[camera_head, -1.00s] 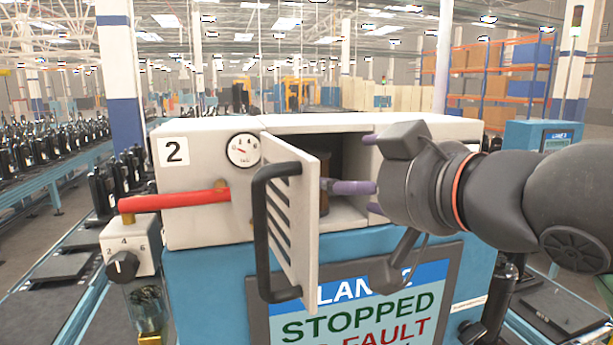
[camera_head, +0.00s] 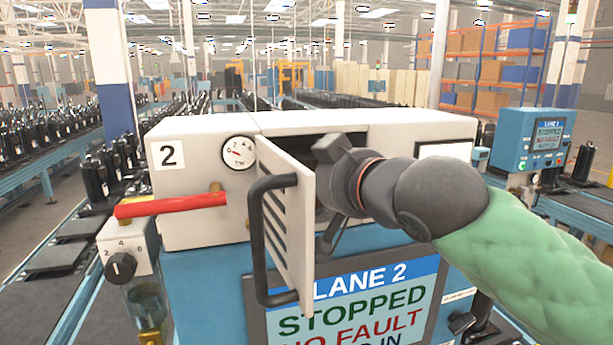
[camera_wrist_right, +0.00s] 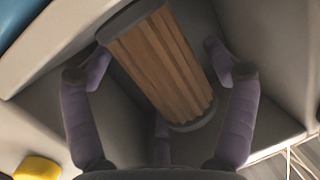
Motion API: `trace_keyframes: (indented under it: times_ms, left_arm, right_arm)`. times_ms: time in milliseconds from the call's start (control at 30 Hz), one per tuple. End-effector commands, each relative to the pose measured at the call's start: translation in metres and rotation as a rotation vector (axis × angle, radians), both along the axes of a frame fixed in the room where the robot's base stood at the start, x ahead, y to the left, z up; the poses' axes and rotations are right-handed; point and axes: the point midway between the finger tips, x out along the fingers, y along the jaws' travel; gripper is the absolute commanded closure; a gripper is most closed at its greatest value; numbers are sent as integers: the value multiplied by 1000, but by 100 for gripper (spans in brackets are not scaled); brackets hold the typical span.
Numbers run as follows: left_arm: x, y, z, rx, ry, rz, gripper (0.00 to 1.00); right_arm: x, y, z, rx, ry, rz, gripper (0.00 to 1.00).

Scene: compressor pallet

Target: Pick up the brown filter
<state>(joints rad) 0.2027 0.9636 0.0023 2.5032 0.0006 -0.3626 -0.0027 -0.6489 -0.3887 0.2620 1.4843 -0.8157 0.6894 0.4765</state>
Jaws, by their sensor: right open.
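The brown filter (camera_wrist_right: 163,62) is a pleated cylinder with dark end caps. In the right wrist view it sits tilted inside the grey compartment, between the purple fingers of my right gripper (camera_wrist_right: 157,66). The fingers are spread on both sides of it, with a third near its lower end cap; I see no clear grip on it. In the head view my right gripper (camera_head: 340,176) reaches into the open compartment of the white housing (camera_head: 200,210). Its fingers and the filter are hidden there behind the hinged door and the gripper body. My left gripper is out of view.
The slatted door (camera_head: 292,220) with a black handle (camera_head: 256,240) stands open just left of my right gripper. A red lever (camera_head: 170,205) sticks out at the left. A screen (camera_head: 350,300) is below the compartment. A yellow part (camera_wrist_right: 38,168) shows in the wrist view.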

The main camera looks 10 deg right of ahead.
Motion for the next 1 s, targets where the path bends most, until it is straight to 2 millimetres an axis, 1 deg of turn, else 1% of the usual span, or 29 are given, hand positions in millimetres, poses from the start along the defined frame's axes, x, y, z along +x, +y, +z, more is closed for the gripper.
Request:
trace_keyframes:
  times_ms: [100,133,167,200,300,600,800,833,1000]
  left_arm:
    - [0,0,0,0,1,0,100]
    - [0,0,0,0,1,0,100]
    - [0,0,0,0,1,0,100]
    - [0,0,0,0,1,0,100]
    - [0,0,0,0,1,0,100]
    - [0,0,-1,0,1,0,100]
    - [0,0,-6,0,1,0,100]
    - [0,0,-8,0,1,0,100]
    - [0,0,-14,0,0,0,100]
  right_arm:
    - [0,0,0,0,0,0,14]
    - [0,0,0,0,0,0,17]
    - [0,0,0,0,0,0,26]
    - [0,0,0,0,0,0,37]
    - [0,0,0,0,0,0,62]
    - [0,0,0,0,1,0,62]
    - [0,1,4,0,0,1,62]
    - [-2,0,6,1,-1,2,62]
    - [-27,-5,5,1,-3,3,63]
